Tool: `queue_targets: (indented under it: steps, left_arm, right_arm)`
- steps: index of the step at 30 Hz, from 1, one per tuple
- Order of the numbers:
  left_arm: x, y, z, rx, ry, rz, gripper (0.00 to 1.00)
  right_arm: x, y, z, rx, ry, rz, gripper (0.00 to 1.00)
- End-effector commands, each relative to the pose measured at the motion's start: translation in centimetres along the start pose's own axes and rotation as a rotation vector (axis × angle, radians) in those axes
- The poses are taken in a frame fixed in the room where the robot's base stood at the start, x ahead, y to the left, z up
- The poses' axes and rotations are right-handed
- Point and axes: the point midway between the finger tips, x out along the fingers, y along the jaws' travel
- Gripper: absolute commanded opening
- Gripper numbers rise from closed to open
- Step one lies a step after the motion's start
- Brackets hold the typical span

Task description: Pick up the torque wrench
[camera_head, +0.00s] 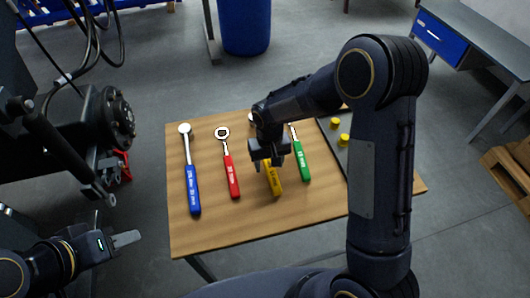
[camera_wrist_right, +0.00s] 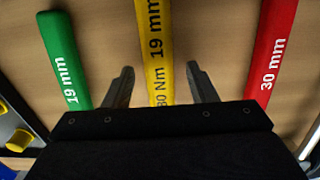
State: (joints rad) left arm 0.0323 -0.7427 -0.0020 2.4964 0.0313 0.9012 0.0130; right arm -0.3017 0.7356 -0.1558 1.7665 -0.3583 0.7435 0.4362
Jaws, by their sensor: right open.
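A yellow-handled wrench (camera_head: 274,184) lies on the wooden table, its upper part hidden behind my right arm. In the right wrist view its handle (camera_wrist_right: 154,45) reads "19 mm" and "80 Nm". My right gripper (camera_head: 269,164) is over this handle, and it is open, with one finger on each side of the yellow handle in the wrist view (camera_wrist_right: 160,72). I cannot tell whether the fingers touch it. A longer blue-handled wrench (camera_head: 193,190) lies at the table's left. My left gripper (camera_head: 118,238) is at the lower left, away from the table; its jaw opening is unclear.
A red-handled wrench (camera_head: 231,178) and a green-handled one (camera_head: 301,160) lie on either side of the yellow one. A dark tray (camera_head: 334,137) with yellow pieces (camera_head: 335,123) is at the table's right. Dark machinery (camera_head: 70,130) stands at the left. The table's front is clear.

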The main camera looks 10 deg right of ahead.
Motion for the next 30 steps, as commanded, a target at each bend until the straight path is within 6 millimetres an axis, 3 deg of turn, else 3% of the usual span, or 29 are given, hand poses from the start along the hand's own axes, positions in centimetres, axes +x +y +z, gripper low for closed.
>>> queue_targets:
  steps: [8, 20, 30]
  left_arm:
    - [-0.01, 0.0, 0.0, 0.0, 0.0, 0.0, 0.36]
    - [-0.01, 0.0, 0.0, 0.0, 0.0, 0.0, 0.36]
    - [-0.02, 0.01, -0.01, 0.0, 0.0, 0.0, 0.36]
  right_arm:
    - [0.34, 0.02, 0.01, 0.0, 0.0, 0.0, 0.52]
    - [0.3, 0.01, 0.01, 0.0, 0.0, 0.0, 0.0]
    - [0.16, -0.01, -0.07, 0.0, 0.003, -0.001, 0.0]
